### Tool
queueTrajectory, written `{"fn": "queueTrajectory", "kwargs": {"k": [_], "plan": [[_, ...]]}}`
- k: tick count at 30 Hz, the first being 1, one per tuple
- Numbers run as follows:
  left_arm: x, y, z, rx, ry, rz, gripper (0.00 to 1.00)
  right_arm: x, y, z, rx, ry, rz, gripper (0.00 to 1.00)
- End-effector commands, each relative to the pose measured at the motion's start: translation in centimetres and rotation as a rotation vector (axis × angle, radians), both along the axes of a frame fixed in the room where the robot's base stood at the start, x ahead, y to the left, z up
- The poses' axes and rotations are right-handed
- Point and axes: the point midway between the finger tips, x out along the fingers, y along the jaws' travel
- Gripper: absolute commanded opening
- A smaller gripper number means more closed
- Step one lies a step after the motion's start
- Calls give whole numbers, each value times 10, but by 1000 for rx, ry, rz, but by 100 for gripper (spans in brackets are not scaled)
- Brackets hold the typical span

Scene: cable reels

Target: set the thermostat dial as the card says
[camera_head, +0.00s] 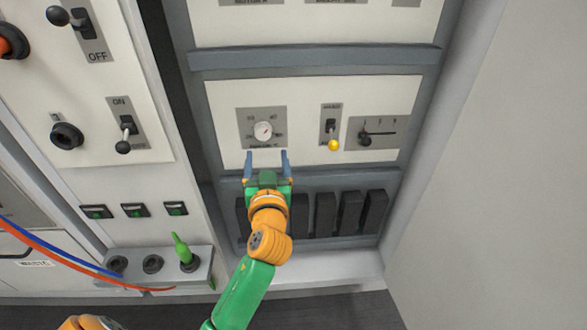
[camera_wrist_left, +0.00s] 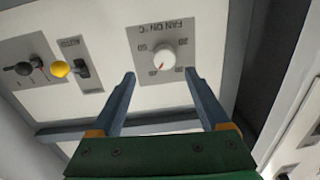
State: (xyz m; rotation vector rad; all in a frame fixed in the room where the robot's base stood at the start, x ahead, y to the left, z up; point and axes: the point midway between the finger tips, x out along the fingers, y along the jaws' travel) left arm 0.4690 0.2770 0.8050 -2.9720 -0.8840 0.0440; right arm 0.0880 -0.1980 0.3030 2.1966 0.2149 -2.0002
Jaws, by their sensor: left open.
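The thermostat dial (camera_head: 263,131) is a white round knob on a grey plate marked with numbers and °C, set in a white panel. In the left wrist view the dial (camera_wrist_left: 162,57) shows a red pointer mark toward the lower numbers of its plate, which reads FAN ON °C. My left gripper (camera_head: 266,156) is open and empty, its two blue fingers just below the dial and pointing at the panel. In the left wrist view the fingertips (camera_wrist_left: 160,75) stand either side below the knob, apart from it. I cannot make out a card. My right gripper is not in view.
Black blocks (camera_head: 325,214) fill the bay below. The left cabinet has switches, a green plug (camera_head: 182,249), and red and blue cables (camera_head: 60,250).

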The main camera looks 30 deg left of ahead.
Motion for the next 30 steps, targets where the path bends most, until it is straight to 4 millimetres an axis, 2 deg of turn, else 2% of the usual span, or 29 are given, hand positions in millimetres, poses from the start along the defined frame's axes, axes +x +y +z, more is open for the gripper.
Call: {"fn": "queueTrajectory", "kwargs": {"k": [1, 3, 12, 21, 23, 30], "plan": [[-1, 2, 1, -3, -19, 9, 79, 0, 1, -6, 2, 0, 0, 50], [4, 8, 6, -1, -29, 14, 79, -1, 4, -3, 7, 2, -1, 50], [51, 37, 7, -2, -24, 11, 79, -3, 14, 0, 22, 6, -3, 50], [57, 42, 6, -4, -23, 10, 79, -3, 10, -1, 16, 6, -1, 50], [57, 42, 6, -4, -23, 10, 66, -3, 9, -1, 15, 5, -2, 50], [56, 41, 5, -4, -23, 10, 1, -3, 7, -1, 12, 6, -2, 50]]}}
